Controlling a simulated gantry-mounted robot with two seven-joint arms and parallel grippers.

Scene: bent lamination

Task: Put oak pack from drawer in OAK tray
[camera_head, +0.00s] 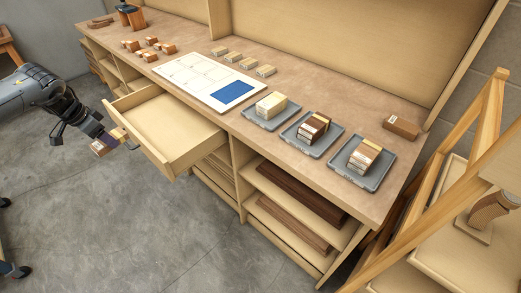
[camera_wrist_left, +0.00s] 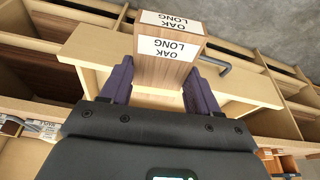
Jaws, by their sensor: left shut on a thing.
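My left gripper (camera_head: 108,141) is shut on the oak pack (camera_head: 100,149) and holds it in the air in front of the open drawer (camera_head: 158,152). In the left wrist view the oak pack (camera_wrist_left: 168,70) sits between the two purple fingers, with "OAK LONG" labels on its end. The drawer looks empty. Three grey trays stand along the bench's front edge: one with a pale pack (camera_head: 271,105), one with a dark brown pack (camera_head: 314,127), one with a mid-brown pack (camera_head: 363,155). The tray labels are too small to read. My right gripper is not in view.
A white board with a blue patch (camera_head: 233,92) lies on the bench behind the drawer. Several small blocks (camera_head: 150,45) and pale packs (camera_head: 242,62) lie farther back. A brown block (camera_head: 400,127) is at the right. A wooden rack (camera_head: 470,150) stands beyond the bench's right end.

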